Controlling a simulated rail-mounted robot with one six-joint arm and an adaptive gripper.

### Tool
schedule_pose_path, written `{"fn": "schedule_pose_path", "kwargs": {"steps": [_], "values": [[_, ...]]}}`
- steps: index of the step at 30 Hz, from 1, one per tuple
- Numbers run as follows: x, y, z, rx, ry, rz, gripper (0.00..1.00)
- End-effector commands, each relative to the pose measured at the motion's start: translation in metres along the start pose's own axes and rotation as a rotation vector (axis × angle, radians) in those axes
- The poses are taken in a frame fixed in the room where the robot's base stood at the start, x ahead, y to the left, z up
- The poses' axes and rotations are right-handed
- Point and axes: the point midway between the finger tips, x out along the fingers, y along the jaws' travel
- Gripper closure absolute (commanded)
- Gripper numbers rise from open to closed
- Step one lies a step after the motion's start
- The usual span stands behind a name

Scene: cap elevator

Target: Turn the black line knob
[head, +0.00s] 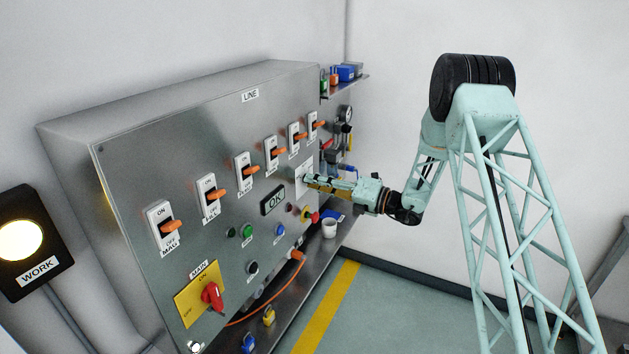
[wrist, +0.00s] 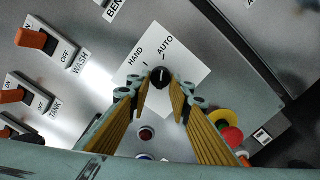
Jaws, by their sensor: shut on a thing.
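The black line knob (wrist: 161,77) sits on a white plate (wrist: 185,58) marked HAND and AUTO on the steel panel. A pale mark on its face points roughly up in the wrist view, near the tick by AUTO; I cannot tell its exact setting. My gripper (wrist: 160,92) has its yellow-padded fingers on either side of the knob and is shut on it. In the head view my gripper (head: 308,181) reaches the panel from the right and hides the knob. The plate (head: 304,168) shows just above the fingers.
A row of orange-handled switches (head: 243,170) runs above and left of my gripper. An OK display (head: 273,200) is to its left, a red-and-yellow stop button (head: 309,215) below.

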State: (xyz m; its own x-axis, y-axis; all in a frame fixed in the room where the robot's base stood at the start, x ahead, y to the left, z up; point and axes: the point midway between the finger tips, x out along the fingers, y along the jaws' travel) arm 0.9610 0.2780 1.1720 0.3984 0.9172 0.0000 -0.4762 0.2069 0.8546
Motion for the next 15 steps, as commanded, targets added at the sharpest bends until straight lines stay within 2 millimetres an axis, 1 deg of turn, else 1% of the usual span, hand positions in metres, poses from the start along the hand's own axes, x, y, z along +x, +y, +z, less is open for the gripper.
{"fn": "schedule_pose_path", "kwargs": {"steps": [6, 15], "values": [[0.0000, 0.0005, 0.0004, 0.035, 0.000, 0.000, 0.91], [-0.0001, 0.0002, 0.0003, 0.038, -0.001, 0.000, 0.91]]}}
